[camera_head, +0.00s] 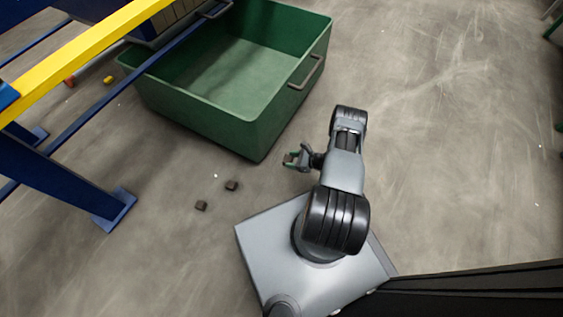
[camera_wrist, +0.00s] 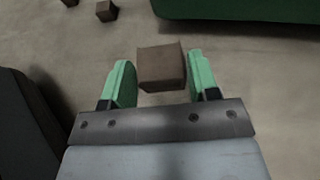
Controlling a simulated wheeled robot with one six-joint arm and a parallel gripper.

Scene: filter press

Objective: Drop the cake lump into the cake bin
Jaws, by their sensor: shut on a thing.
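The brown, block-shaped cake lump (camera_wrist: 161,68) sits between the two green fingers of my gripper (camera_wrist: 163,75) in the wrist view, and the gripper is shut on it. In the head view my gripper (camera_head: 292,158) is low beside the near right corner of the cake bin, outside it; the lump is too small to make out there. The cake bin (camera_head: 205,115) is a large green open-topped box with a grey side handle; its visible floor is bare. Part of its wall shows at the top right of the wrist view (camera_wrist: 240,9).
Two dark brown lumps (camera_head: 231,185) (camera_head: 201,205) lie on the floor left of my gripper. A blue press frame (camera_head: 82,185) with a yellow rail (camera_head: 85,42) stands at the left, reaching over the bin's far left side. The floor right of the bin is clear.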

